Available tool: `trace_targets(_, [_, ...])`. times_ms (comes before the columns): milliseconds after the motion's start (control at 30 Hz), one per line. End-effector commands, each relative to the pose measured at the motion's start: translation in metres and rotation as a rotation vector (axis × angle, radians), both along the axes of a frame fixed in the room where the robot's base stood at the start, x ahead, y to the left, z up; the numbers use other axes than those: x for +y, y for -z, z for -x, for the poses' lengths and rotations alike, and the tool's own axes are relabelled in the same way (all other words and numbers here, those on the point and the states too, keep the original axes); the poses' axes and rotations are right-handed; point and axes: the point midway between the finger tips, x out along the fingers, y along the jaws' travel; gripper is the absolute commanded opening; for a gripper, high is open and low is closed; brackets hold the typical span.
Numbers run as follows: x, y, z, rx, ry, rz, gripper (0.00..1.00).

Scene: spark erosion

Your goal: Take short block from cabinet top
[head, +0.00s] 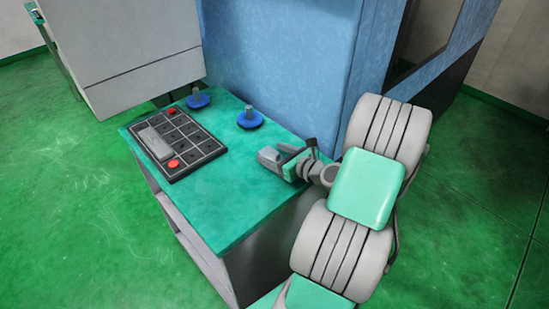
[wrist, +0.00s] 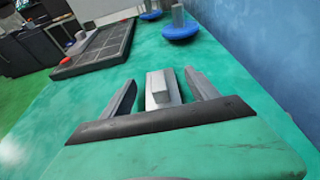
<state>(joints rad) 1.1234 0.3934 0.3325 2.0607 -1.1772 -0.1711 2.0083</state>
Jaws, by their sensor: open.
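A short grey block (wrist: 161,88) stands on the green cabinet top (head: 225,205). In the wrist view it is between the two fingers of my gripper (wrist: 161,92), with a gap on each side. My gripper is open, low over the cabinet top. In the head view my gripper (head: 272,157) is near the right edge of the top, and I cannot clearly tell the block from the fingers there. The block's near lower part is hidden behind the gripper's dark front edge in the wrist view.
A dark compartmented tray (head: 203,142) with a grey block (head: 155,143) and red round pieces (head: 173,164) lies at the left. Two blue round bases with grey posts (head: 250,119) stand at the back. A blue wall (head: 285,60) rises behind. The front of the top is clear.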

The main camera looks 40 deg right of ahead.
Motion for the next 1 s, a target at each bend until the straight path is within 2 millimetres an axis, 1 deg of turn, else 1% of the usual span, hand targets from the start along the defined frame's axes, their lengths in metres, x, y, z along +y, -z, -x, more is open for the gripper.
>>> trace_targets(133, [0.0001,-0.0002,0.0002,0.0,0.0,0.001,0.69])
trace_targets(900, [0.0004,-0.0001,0.0004,0.001,-0.002,0.002,0.06])
trace_targets(1000, [0.0004,-0.0001,0.0004,0.001,-0.002,0.002,0.0])
